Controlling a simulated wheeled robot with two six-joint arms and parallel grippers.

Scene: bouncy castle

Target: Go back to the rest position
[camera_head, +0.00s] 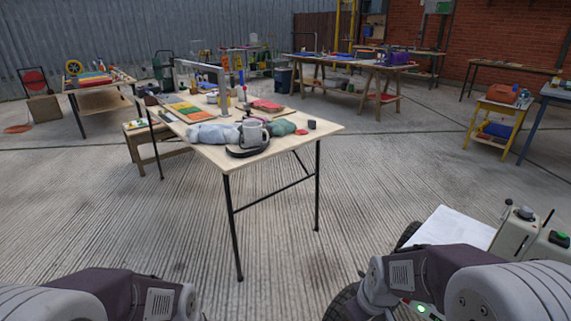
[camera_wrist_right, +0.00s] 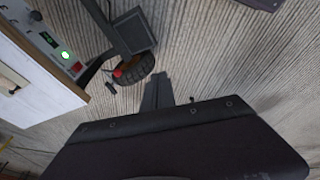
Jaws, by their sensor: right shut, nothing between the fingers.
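My left arm (camera_head: 120,295) is folded at the bottom left of the head view, and its gripper is out of view. My right arm (camera_head: 425,275) is folded at the bottom right of the head view, and its gripper is hidden there. In the right wrist view my right gripper (camera_wrist_right: 158,92) shows as dark narrow fingers, shut and empty, over the grooved concrete floor (camera_wrist_right: 215,70). It touches nothing that I can see.
More workbenches stand behind. A white panel (camera_wrist_right: 40,80) and a wheel (camera_wrist_right: 134,70) are near my right gripper. The floor before the table is clear.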

